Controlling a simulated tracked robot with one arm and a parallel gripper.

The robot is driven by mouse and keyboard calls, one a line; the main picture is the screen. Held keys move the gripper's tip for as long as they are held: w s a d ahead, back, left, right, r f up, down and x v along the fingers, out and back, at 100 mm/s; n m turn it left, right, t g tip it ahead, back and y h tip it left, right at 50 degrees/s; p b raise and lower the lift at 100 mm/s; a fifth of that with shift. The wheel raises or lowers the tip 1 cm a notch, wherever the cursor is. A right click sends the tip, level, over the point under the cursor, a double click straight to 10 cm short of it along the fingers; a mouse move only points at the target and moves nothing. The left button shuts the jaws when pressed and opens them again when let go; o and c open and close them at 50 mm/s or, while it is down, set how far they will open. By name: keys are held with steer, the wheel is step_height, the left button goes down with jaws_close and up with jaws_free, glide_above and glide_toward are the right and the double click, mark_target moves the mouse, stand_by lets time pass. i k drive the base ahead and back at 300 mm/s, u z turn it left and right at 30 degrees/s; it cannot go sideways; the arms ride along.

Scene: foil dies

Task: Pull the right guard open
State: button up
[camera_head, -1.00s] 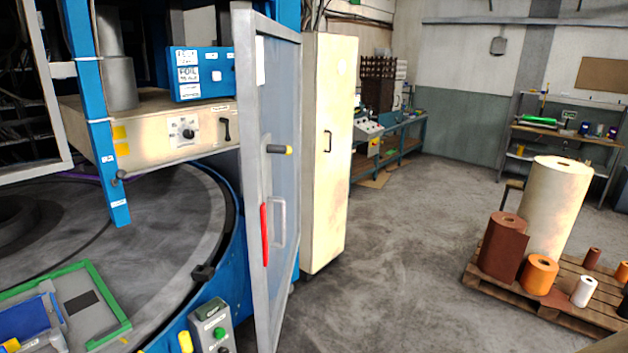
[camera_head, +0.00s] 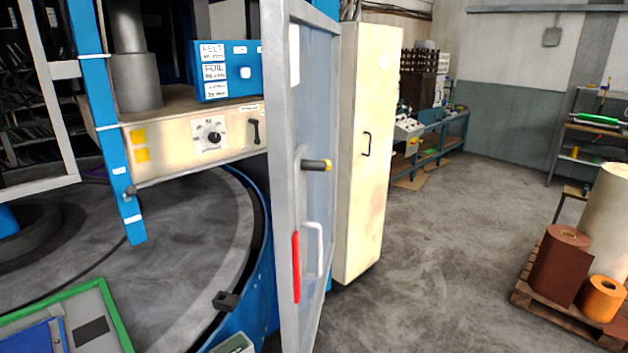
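The right guard (camera_head: 285,180) is a tall grey-framed panel with a bluish clear pane. It stands edge-on near the picture's middle, swung out from the blue machine, with a gap between its frame and the machine front. It bears a white bar handle (camera_head: 319,250), a red strip (camera_head: 296,267) and a dark peg with a yellow band (camera_head: 316,165). Its bottom edge is cut off. My gripper is not in view, and nothing shows touching the guard.
A cream cabinet (camera_head: 368,200) stands close behind the guard. The round grey table (camera_head: 190,225) with a green-edged tray (camera_head: 118,318) lies left. A pallet (camera_head: 535,310) with rolls stands at lower right. Grey floor (camera_head: 440,250) between is clear.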

mark_target(280, 37)
steer(key=i, duration=0.45)
steer(key=z, duration=0.05)
steer(key=k, duration=1.2)
steer(key=u, duration=0.4)
steer(key=i, duration=1.95)
steer(key=z, duration=0.7)
